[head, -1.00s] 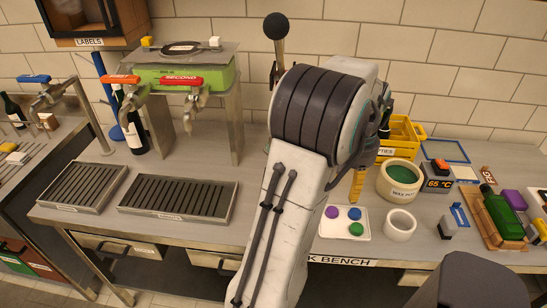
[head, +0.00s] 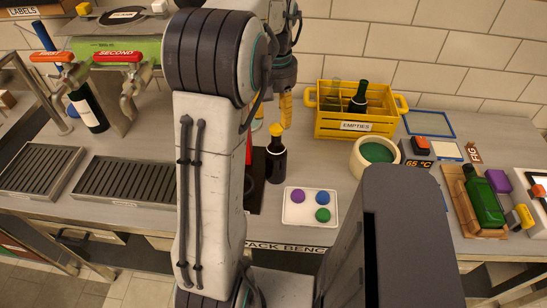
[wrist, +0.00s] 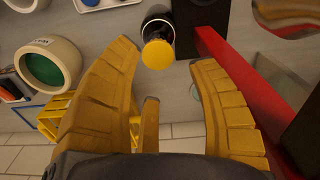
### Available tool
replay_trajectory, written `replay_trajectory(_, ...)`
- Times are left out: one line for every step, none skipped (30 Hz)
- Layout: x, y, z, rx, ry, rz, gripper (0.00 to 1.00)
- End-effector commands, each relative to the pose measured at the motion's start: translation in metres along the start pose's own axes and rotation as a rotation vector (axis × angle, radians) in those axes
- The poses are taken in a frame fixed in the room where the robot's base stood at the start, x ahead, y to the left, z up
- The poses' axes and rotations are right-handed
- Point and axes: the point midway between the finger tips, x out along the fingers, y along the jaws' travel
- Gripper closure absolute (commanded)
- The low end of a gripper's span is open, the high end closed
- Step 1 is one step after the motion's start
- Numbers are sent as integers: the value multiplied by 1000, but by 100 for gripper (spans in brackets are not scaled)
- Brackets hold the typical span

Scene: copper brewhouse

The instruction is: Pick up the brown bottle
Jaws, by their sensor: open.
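The dark brown bottle with a yellow cap (head: 276,158) stands upright on the bench behind my arm in the head view. In the wrist view its yellow cap (wrist: 158,54) shows near the top middle, with the dark neck around it. My gripper (wrist: 163,58) is open, its yellow fingers on either side of the cap in that picture, with nothing held. In the head view the fingers (head: 286,108) hang just above and beside the bottle's top. I cannot tell whether they touch it.
A red bar (wrist: 232,90) on a dark stand is close to the right finger. A white tray with coloured discs (head: 295,216) lies right of the bottle. The yellow EMPTIES crate (head: 335,127) holds bottles behind.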

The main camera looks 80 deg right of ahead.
Motion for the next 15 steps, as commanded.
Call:
replay_trajectory(0, 0, 1, -11, -5, -2, 46)
replay_trajectory(0, -1, 2, -17, -8, -2, 46)
replay_trajectory(1, -1, 3, -23, -11, -3, 46)
replay_trajectory(2, -1, 3, -28, -12, -4, 46)
replay_trajectory(4, -1, 3, -32, -12, -4, 46)
replay_trajectory(6, -1, 3, -36, -12, -4, 46)
replay_trajectory(8, -1, 3, -39, -13, -4, 46)
replay_trajectory(11, -1, 3, -40, -13, -4, 46)
replay_trajectory(14, -1, 3, -41, -13, -4, 46)
replay_trajectory(17, -1, 3, -41, -13, -4, 46)
replay_trajectory(19, -1, 3, -41, -14, -4, 46)
replay_trajectory(21, -1, 3, -41, -12, -4, 46)
replay_trajectory(23, -1, 3, -40, -12, -4, 46)
replay_trajectory(25, 0, 3, -40, -13, -4, 46)
replay_trajectory(28, 0, 4, -40, -13, -4, 46)
